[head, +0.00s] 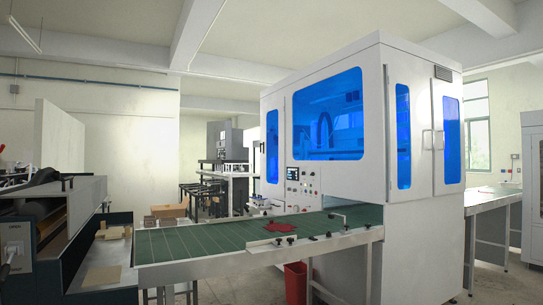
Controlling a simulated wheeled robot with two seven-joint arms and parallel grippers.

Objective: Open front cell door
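A large white machine cell (375,215) with blue-tinted windows stands right of centre in the head view. Its front has a wide blue window panel (328,115) and a narrow panel (272,146) to its left; both look closed. Its right side has two closed tall doors, a nearer one (402,190) and a farther one (449,190), with upright handles (433,140) side by side where they meet. I cannot tell which one is the front cell door. Neither of my grippers is in view.
A red bin (295,283) stands beneath. A dark machine (50,235) is at left. Another table (490,198) stands on the cell's right.

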